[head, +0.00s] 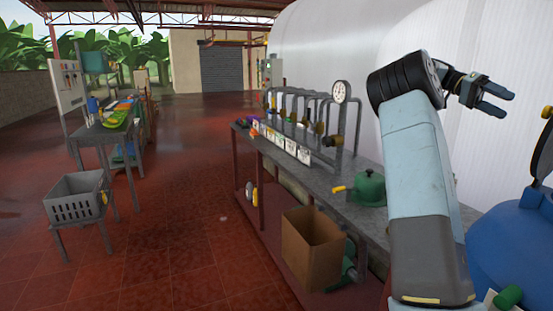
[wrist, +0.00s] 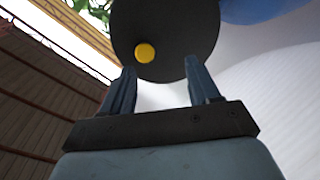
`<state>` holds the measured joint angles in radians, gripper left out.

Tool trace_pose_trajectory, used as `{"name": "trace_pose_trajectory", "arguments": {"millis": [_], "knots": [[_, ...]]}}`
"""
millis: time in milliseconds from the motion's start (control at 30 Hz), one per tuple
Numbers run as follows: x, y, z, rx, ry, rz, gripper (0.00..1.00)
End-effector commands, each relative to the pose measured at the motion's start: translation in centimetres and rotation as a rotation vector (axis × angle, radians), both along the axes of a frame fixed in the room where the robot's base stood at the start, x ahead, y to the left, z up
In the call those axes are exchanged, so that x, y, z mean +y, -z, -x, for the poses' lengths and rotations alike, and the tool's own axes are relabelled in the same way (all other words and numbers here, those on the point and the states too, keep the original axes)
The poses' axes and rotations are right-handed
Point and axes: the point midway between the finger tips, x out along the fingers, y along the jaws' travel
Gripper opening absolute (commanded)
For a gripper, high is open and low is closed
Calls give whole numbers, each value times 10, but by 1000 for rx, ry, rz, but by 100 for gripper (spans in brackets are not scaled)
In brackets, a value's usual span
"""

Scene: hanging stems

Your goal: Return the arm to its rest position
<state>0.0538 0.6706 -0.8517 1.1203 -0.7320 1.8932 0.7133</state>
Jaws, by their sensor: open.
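My arm (head: 425,190) rises at the right of the head view, bent at a dark elbow-like joint. My gripper (head: 508,104) is held high in front of the large white curved wall, pointing right. Its two fingers are apart with nothing seen between them. In the wrist view the gripper (wrist: 160,72) also shows open, with both fingers spread. Beyond the fingertips is a dark round disc (wrist: 165,25) with a yellow knob (wrist: 145,53). I cannot tell how far away it is.
A blue vessel (head: 510,245) stands close at the right. A grey bench (head: 330,185) with pipes, a gauge (head: 340,92) and a green lidded pot (head: 369,187) runs beside my arm. A cardboard box (head: 310,245) sits below. The red floor at centre-left is clear.

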Motion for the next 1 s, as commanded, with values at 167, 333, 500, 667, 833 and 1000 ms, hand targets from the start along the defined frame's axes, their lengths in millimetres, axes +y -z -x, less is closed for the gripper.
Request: {"name": "trace_pose_trajectory", "arguments": {"millis": [167, 333, 500, 667, 833, 1000], "knots": [[3, 9, 22, -79, -90, -149, 61], [13, 20, 38, -151, -185, -280, 61], [28, 32, 50, -223, -289, -399, 61], [48, 43, 60, -287, -393, -503, 61], [74, 53, 69, -353, -510, -602, 61], [105, 61, 78, -416, -632, -691, 61]]}}
